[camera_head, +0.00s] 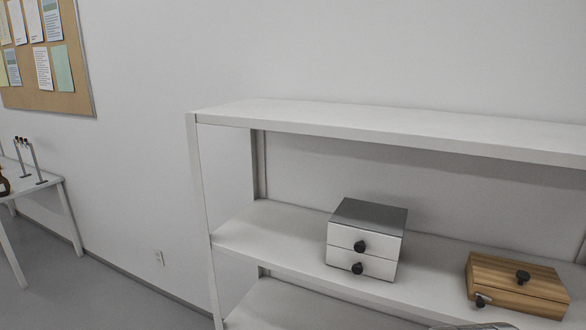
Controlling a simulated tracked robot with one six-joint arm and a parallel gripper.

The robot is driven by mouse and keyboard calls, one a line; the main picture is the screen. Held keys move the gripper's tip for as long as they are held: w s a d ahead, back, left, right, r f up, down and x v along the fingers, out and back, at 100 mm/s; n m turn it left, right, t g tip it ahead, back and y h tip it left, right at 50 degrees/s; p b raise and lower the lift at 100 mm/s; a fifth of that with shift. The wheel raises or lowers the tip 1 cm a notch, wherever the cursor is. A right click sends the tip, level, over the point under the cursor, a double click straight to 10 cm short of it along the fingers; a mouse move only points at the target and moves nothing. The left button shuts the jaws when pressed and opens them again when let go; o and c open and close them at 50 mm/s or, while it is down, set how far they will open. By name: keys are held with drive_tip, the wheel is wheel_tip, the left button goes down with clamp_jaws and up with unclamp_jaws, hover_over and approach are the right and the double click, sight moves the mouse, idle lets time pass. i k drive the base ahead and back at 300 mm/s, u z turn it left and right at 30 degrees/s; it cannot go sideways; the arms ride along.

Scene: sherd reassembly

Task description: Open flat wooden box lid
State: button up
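The flat wooden box (487,270) sits on the middle shelf at the right of the view. Its striped brown lid is closed and has a dark round knob (522,277) on top. A small dark and silver fitting (482,300) shows on its front left face. A light grey metallic part shows at the bottom edge below the box, too little of it to identify. My gripper cannot be made out in this view.
The white shelf unit (330,119) stands against the wall, with an upper board above the box. A two-drawer box (342,240) with a grey top and dark knobs stands left of it. Bare shelf (434,272) lies between them. A white table (62,184) stands far left.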

sight(534, 280)
drive_tip(key=z, duration=0.05)
drive_tip(key=k, duration=0.5)
drive_tip(key=z, duration=1.35)
drive_tip(key=i, duration=0.85)
drive_tip(key=u, duration=0.8)
